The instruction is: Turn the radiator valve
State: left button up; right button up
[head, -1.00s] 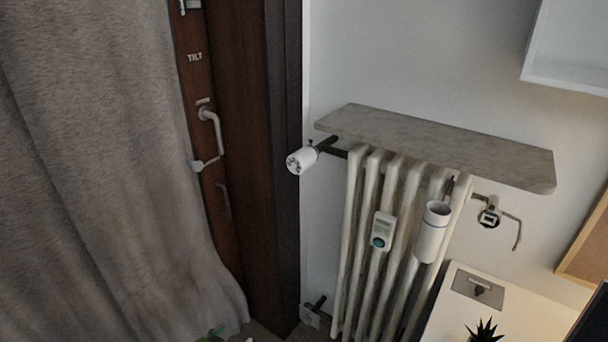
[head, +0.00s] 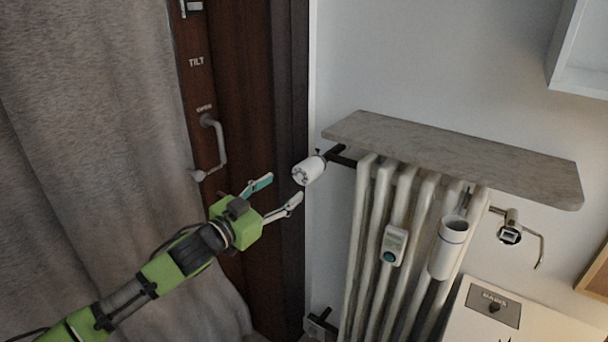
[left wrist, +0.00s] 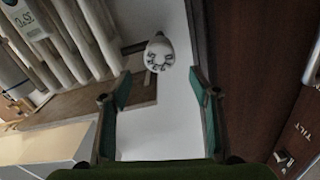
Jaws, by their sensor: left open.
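The white radiator valve knob (head: 309,171) sits on a dark pipe at the upper left corner of the radiator (head: 372,240). My left gripper (head: 282,193) is open and empty, just left of and below the knob in the head view, its fingers pointing toward it. A gap shows between the fingertips and the knob. In the left wrist view the knob (left wrist: 159,52) shows its marked end face, beyond the fingertips and between the lines of the two open fingers (left wrist: 157,88). My right gripper is not in view.
A stone shelf (head: 460,158) covers the radiator top. A small meter (head: 394,245) and a white cylinder (head: 447,250) are on the radiator ribs. A dark wooden door frame (head: 285,100), a door handle (head: 214,145) and a grey curtain (head: 90,130) are at the left.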

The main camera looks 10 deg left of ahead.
aim_at(300, 177)
pick_arm(q)
jog(key=b+x, duration=0.2)
jog(key=x, duration=0.7)
jog(key=shift+f, duration=0.1)
jog(key=shift+w+d, duration=0.3)
jog(key=shift+w, duration=0.3)
jog(key=c, duration=1.1)
